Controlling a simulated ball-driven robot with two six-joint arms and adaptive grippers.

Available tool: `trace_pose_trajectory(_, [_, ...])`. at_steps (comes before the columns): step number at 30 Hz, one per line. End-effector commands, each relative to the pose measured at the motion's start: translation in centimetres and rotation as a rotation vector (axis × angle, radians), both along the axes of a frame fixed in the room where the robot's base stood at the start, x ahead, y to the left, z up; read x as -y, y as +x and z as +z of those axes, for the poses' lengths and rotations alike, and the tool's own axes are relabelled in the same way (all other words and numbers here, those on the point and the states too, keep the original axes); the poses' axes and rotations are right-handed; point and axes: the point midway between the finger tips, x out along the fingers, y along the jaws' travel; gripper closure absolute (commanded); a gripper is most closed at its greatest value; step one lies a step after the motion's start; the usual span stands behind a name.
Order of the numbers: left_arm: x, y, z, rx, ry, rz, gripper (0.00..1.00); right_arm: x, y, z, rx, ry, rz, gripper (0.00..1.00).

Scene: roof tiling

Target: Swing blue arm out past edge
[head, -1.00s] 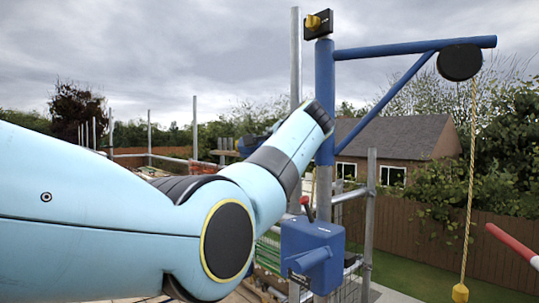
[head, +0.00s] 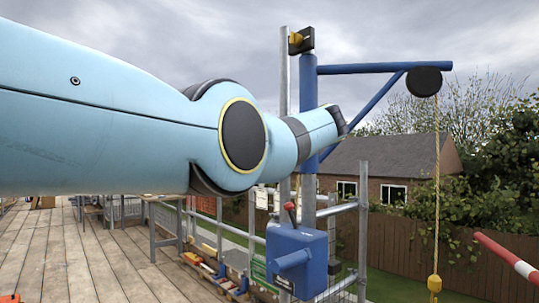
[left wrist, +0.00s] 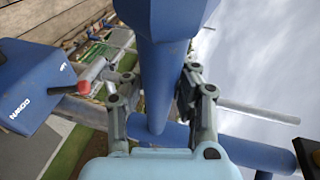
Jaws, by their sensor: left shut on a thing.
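The blue arm (head: 385,68) reaches right from the top of a blue post (head: 308,95), with a diagonal brace below it. A black pulley (head: 424,81) hangs at its outer end, carrying a yellow rope (head: 437,180) with a yellow end piece. In the left wrist view my left gripper (left wrist: 160,85) has a finger on each side of a blue tube (left wrist: 163,60), shut on it. This tube seems to be the arm or its brace. In the head view the fingers are hidden behind my wrist. My right gripper is not in view.
A blue winch box (head: 297,262) with a red lever sits low on the post; it also shows in the left wrist view (left wrist: 32,88). Grey scaffold poles (head: 363,225) stand beside it. A wooden deck (head: 80,262) lies left. A red-and-white bar (head: 510,259) enters at right.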

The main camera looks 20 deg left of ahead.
Motion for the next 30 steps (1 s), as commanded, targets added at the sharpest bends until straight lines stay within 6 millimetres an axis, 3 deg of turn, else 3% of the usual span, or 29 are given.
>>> trace_pose_trajectory(9, [0.10, -0.03, -0.42, -0.008, -0.001, -0.001, 1.00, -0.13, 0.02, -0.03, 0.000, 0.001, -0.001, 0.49])
trace_pose_trajectory(10, [0.10, -0.03, -0.42, -0.008, -0.001, -0.001, 0.72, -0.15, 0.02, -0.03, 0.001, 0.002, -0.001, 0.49])
trace_pose_trajectory(16, [0.06, -0.01, -0.27, -0.005, -0.001, -0.001, 0.47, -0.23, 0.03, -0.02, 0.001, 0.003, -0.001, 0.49])
trace_pose_trajectory(30, [-0.07, -0.08, -0.08, -0.002, -0.003, -0.018, 0.47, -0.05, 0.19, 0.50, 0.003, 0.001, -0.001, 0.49])
